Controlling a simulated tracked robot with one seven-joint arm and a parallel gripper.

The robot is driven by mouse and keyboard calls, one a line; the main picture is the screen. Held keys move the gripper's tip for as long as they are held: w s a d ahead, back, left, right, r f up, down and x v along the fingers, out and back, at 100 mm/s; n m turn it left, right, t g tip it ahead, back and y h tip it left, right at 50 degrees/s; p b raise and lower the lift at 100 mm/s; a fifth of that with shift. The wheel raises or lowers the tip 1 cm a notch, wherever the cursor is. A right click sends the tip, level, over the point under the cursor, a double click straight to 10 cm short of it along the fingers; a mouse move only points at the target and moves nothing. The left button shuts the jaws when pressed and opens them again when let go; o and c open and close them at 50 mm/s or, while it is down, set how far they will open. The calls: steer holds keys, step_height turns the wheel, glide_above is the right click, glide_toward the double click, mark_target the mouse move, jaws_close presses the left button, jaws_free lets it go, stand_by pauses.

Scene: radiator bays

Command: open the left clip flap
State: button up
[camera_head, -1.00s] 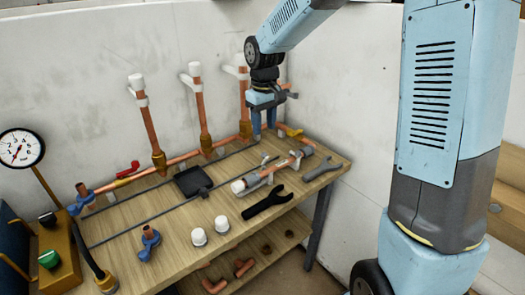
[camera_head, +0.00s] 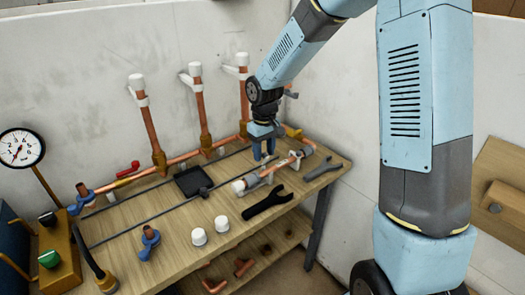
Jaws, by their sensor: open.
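Three upright copper pipes stand against the wall, each with a white piece near its top. The left pipe (camera_head: 149,125) carries a white clip (camera_head: 142,99) below its white top; whether its flap is open or shut is too small to tell. The middle clip (camera_head: 186,79) and right clip (camera_head: 231,70) have white parts sticking out to the left. My gripper (camera_head: 263,156) points down, open and apparently empty, over the right back of the bench. It is well to the right of the left clip and lower in the picture.
The wooden bench (camera_head: 180,245) bears a black tray (camera_head: 193,181), white caps (camera_head: 222,223), a dark wrench (camera_head: 267,201), a grey tool (camera_head: 322,168) and a copper pipe in a holder (camera_head: 264,178). A pressure gauge (camera_head: 20,148) stands left.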

jaws_close()
steer(key=shift+w+a, duration=0.1)
steer(key=shift+w+a+f+g+h, duration=0.1)
steer(key=shift+w+a+g+h, duration=0.2)
steer(key=shift+w+g+h, duration=0.4)
steer(key=shift+w+a+f+g+h, duration=0.1)
steer(key=shift+w+a+g+h, duration=0.3)
steer(key=shift+g, duration=0.6)
steer(key=shift+s+d, duration=0.15)
steer(key=shift+s, duration=0.05)
jaws_free()
steer(key=shift+r, duration=0.1)
steer(key=shift+r, duration=0.1)
